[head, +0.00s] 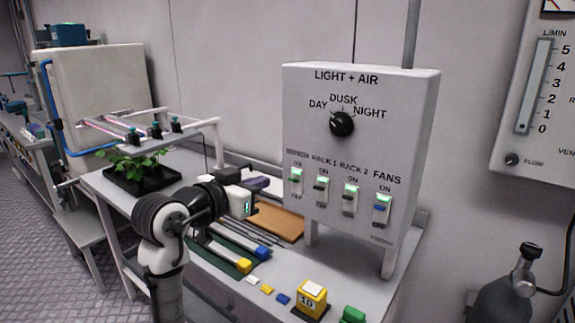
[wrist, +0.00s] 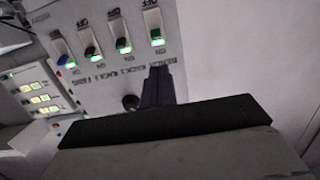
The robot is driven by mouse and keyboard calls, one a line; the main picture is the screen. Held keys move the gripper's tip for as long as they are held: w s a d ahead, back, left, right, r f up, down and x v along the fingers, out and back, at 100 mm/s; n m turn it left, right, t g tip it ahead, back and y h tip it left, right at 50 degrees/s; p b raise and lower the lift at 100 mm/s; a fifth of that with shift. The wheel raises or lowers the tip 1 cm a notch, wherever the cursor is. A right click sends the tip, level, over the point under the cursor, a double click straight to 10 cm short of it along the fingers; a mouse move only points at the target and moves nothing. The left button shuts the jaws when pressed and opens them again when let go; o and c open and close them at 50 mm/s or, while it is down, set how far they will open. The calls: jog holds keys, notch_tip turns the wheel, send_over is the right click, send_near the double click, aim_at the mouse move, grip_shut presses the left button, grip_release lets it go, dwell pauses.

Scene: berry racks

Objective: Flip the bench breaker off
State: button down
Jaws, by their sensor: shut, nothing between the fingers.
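The grey LIGHT + AIR control box (head: 300,110) stands on legs on the bench. My gripper (head: 264,183) is left of the box. Its dark fingers (wrist: 158,72) are shut and empty, overlapping the panel just by the breaker's label. I cannot tell whether they touch the panel.
Rack 1 (head: 320,187), rack 2 (head: 350,197) and fans (head: 382,209) switches sit close beside the breaker, also lit green at ON. A dial (head: 341,123) is above. A yellow block (head: 312,297) and a plant tray (head: 140,178) are on the bench.

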aim_at(296, 172)
dwell(0.3)
jog(key=p+x, duration=0.3)
jog(key=x, duration=0.7)
jog(key=shift+s+f+b, duration=0.1)
jog(key=shift+f+b, duration=0.2)
jog(key=shift+b, duration=0.35)
